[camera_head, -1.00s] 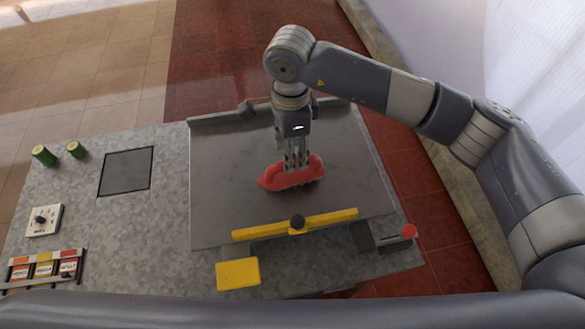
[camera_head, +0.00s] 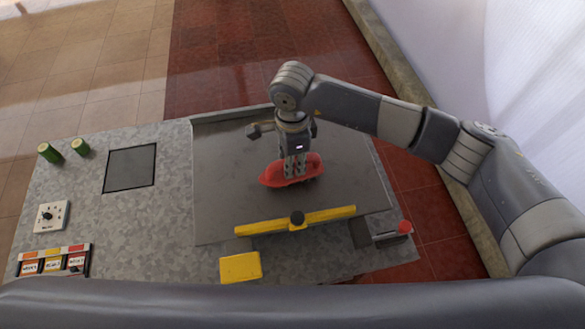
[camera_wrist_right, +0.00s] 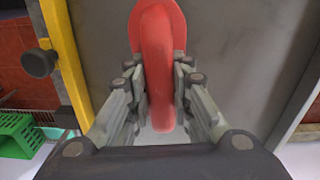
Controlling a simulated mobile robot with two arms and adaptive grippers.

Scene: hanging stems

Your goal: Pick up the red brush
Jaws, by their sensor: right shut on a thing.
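The red brush (camera_head: 273,176) is over the dark grey plate in the middle of the table, its long side running left to right in the head view. My right gripper (camera_head: 294,174) comes down on it from above and is shut on its handle. In the right wrist view the red brush (camera_wrist_right: 160,60) stands between the two fingers of my right gripper (camera_wrist_right: 158,92), which touch its sides. I cannot tell whether the brush is clear of the plate. My left gripper is not in view.
The dark plate (camera_head: 225,205) has a yellow bar (camera_head: 330,215) with a black knob along its near edge. Green cylinders (camera_head: 50,153), a dial box (camera_head: 51,216) and a labelled rack (camera_head: 53,262) stand left.

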